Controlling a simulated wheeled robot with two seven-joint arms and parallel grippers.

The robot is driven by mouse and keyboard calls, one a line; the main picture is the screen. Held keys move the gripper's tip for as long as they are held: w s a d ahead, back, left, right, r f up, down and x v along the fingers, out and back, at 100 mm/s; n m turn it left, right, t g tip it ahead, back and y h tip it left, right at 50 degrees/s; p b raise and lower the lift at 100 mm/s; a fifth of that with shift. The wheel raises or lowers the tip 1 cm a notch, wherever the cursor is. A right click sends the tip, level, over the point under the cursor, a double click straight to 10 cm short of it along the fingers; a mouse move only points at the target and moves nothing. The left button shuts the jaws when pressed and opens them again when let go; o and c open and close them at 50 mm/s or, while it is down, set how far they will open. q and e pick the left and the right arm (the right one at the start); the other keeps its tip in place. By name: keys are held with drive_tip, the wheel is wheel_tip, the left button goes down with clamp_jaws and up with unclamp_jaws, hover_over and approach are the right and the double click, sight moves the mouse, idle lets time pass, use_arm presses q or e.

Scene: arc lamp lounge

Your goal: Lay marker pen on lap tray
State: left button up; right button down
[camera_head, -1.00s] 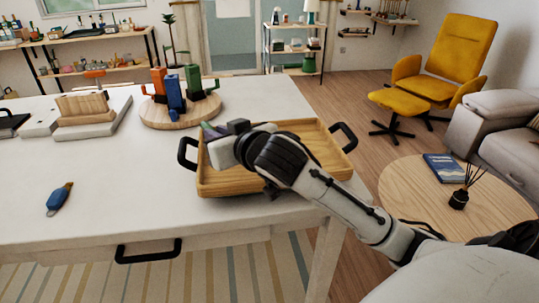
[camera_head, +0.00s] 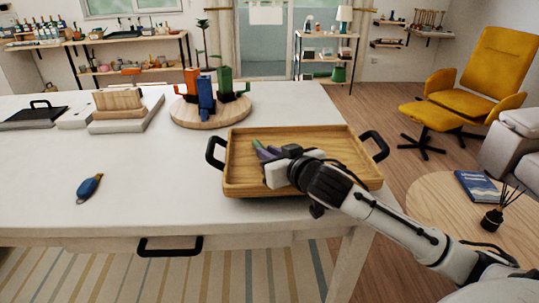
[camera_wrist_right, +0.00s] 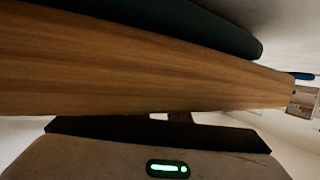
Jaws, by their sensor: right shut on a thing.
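The wooden lap tray (camera_head: 345,150) with black handles at its sides lies on the white table near its right end. My right gripper (camera_head: 268,158) is over the left half of the tray. It is shut on the marker pen (camera_head: 262,149), of which only a small green and purple part shows past the jaws. In the right wrist view the tray's wood (camera_wrist_right: 150,65) fills a wide band, and a dark green shape crosses above it. Whether the pen touches the tray floor cannot be told. My left gripper is not in view.
A round wooden board with red, blue and green cactus-like pieces (camera_head: 206,100) stands behind the tray's left corner. A blue object (camera_head: 89,187) lies at the left front. A wooden block on a pale slab (camera_head: 125,112) stands further back. The table's middle left is clear.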

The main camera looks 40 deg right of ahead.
drive_tip(key=shift+f, duration=0.2)
drive_tip(key=c, duration=1.7)
unclamp_jaws()
drive_tip(key=shift+r, duration=0.15)
drive_tip(key=shift+s, duration=0.1)
drive_tip(key=p+v, duration=0.1)
drive_tip(key=v, duration=1)
drive_tip(key=shift+s+a+r, duration=0.1)
drive_tip(key=shift+s+r, duration=0.1)
drive_tip(key=shift+s, duration=0.15)
